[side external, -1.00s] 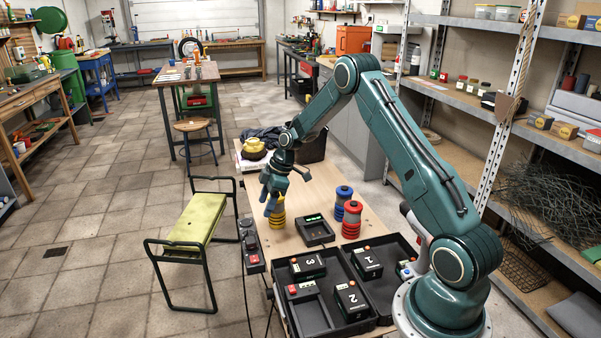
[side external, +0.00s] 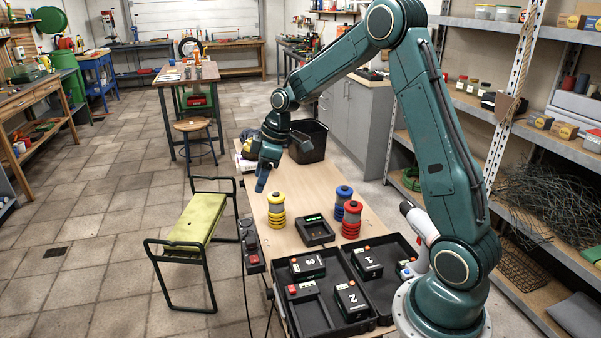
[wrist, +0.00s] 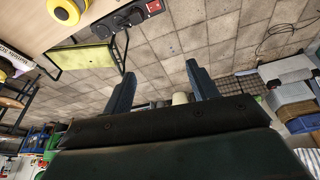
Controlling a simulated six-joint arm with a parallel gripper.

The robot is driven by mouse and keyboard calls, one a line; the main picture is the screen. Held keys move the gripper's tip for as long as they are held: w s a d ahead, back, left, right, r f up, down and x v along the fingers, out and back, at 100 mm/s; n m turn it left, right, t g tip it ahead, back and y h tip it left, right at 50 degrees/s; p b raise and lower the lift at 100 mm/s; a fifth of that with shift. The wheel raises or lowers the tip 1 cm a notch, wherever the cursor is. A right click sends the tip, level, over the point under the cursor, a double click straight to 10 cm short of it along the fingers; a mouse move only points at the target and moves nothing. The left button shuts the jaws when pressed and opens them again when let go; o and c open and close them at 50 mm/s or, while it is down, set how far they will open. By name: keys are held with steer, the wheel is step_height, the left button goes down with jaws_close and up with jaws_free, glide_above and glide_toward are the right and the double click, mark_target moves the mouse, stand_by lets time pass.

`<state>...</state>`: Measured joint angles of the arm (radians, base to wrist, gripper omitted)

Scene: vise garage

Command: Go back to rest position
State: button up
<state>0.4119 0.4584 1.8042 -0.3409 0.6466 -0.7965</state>
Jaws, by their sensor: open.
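My gripper (side external: 262,178) is open and empty, above the left part of the wooden table in the side view. Its two fingers (wrist: 162,90) also show in the wrist view, wide apart with nothing between them. A yellow-topped stack (side external: 276,212) stands upright on the table below my gripper, apart from it. Part of a yellow round top (wrist: 66,10) shows at the upper left of the wrist view.
A blue-topped piece (side external: 344,196) and a red-topped stack (side external: 351,218) stand right of a small black device (side external: 315,230). Black trays (side external: 330,322) hold numbered blocks at the table's front. A yellow-green bench (side external: 197,220) stands left. A shelf (side external: 470,112) stands right.

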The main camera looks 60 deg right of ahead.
steer(key=s+a+r+m, duration=0.2)
steer(key=s+a+r, duration=0.4)
steer(key=s+r, duration=0.15)
steer(key=s+a+r+m+t+h, duration=0.1)
steer(key=s+a+r+m, duration=0.1)
steer(key=s, duration=0.9)
steer(key=s+a+r+m+t, duration=0.1)
steer(key=s+a+r+m, duration=0.2)
steer(key=s, duration=0.8)
steer(key=shift+a+r+h, duration=0.35)
steer(key=shift+a+h, duration=0.05)
steer(key=shift+a, duration=0.4)
steer(key=shift+c, duration=0.5)
